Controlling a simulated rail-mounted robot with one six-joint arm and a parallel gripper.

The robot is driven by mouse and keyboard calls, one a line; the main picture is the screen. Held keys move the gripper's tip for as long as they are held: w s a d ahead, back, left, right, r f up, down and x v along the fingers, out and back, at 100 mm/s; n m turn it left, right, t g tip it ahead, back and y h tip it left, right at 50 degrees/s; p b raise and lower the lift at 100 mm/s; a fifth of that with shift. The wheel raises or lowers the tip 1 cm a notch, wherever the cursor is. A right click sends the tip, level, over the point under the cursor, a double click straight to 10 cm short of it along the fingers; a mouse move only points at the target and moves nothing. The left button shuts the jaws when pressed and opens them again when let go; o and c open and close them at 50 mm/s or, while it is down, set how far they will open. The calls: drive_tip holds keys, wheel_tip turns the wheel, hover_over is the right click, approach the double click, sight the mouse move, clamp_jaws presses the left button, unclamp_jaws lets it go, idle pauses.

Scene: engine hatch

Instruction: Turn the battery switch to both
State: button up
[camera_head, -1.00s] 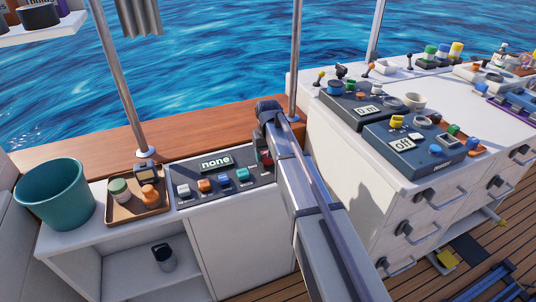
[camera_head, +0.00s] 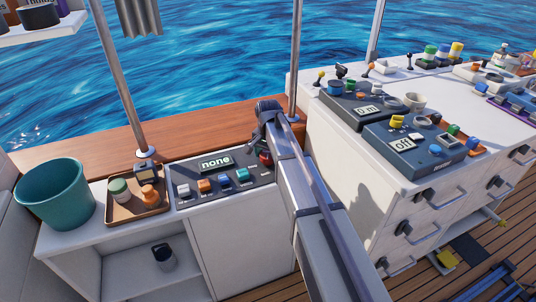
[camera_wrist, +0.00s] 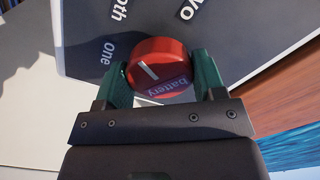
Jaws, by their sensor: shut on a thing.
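The battery switch is a round red knob (camera_wrist: 172,52) with a white pointer line, on the dark panel (camera_head: 183,200) of the low cabinet. In the wrist view it sits between the green fingers of my gripper (camera_wrist: 160,72), which is shut on it. The pointer slants to the upper left, on the side of the "one" and "both" labels; I cannot tell exactly which it meets. "Two" is printed at the upper right, and "battery" shows near the knob's lower edge. In the head view the red knob (camera_head: 265,158) is partly hidden by my arm.
Left of the knob stand white, orange, blue and teal switches (camera_head: 241,175). A tray with bottles (camera_head: 122,212) and a teal bucket (camera_head: 60,190) stand further left. A drawer cabinet (camera_head: 345,165) with instrument boxes rises at the right.

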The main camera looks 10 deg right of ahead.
sight(268, 153)
drive_tip(key=shift+m, duration=0.3)
drive_tip(key=o, duration=0.9)
wheel_tip(268, 153, up, 11)
drive_tip(key=p, duration=1)
drive_tip(key=shift+p, duration=0.4)
drive_tip(key=shift+f, duration=0.1)
